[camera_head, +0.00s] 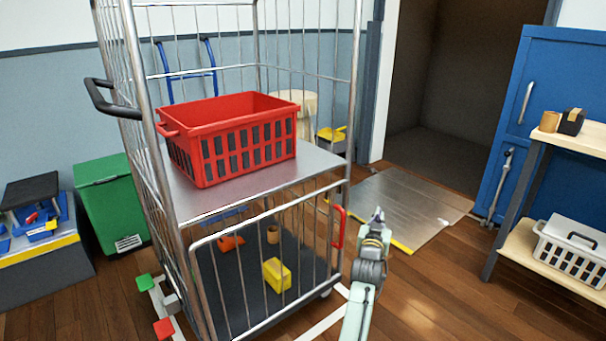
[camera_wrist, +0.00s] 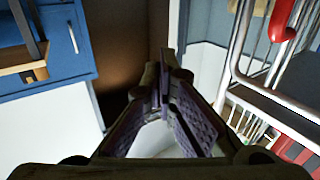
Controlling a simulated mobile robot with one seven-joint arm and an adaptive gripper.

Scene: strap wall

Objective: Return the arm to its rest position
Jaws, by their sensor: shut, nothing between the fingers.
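My gripper (camera_head: 377,218) stands in front of the doorway ramp in the head view, just right of the metal cage trolley (camera_head: 352,110). It points upward and its fingers are together. In the wrist view my gripper (camera_wrist: 163,75) also shows with its fingers closed and nothing between them. My gripper is apart from the red latch handle (camera_head: 338,226) on the trolley's lower gate. The red handle also shows in the wrist view (camera_wrist: 281,22) at the upper right.
A red basket (camera_head: 235,180) sits on the trolley's shelf; a yellow block (camera_head: 277,275) lies on its lower deck. A metal ramp (camera_head: 412,205) lies before the doorway. A blue cabinet (camera_head: 565,75) and a wooden shelf unit (camera_head: 575,137) stand at right. Floor between them is clear.

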